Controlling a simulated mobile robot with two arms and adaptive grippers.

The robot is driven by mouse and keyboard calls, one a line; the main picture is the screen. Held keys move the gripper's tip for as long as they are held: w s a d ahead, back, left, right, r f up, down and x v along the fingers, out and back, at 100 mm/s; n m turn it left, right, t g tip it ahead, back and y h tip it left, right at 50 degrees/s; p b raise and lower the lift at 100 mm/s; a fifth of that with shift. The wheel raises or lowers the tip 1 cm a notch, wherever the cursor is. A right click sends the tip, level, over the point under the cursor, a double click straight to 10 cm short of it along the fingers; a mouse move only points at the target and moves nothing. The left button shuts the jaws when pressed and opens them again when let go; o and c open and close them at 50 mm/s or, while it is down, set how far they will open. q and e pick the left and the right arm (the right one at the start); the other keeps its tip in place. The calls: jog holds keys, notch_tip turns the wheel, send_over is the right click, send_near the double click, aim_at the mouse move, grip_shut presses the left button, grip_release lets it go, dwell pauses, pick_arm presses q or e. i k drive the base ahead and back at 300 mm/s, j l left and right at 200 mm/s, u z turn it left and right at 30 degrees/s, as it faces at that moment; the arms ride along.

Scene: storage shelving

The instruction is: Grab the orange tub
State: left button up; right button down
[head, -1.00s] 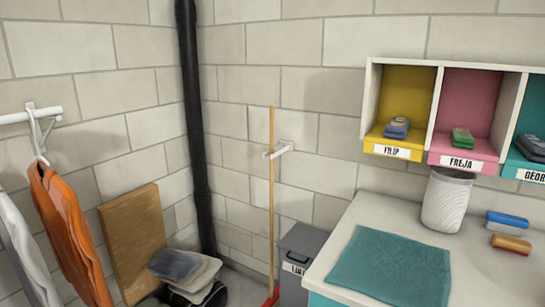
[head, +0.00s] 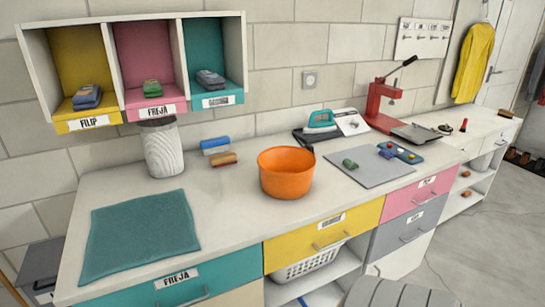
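The orange tub (head: 285,180) stands upright on the white countertop (head: 235,205), near the middle of the head view. It is round and open at the top, and its inside looks empty from here. Nothing is touching it that I can see. Neither of my grippers shows in the head view.
A teal cloth (head: 138,235) and a white bin (head: 164,150) are left of the tub. Two brushes (head: 218,152) lie behind it. A grey board (head: 370,166), an iron (head: 318,122) and a red press (head: 383,105) are to its right. Cubbies (head: 180,55) hang above the left side.

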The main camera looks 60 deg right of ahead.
aim_at(286, 172)
jog(key=z, duration=1.9)
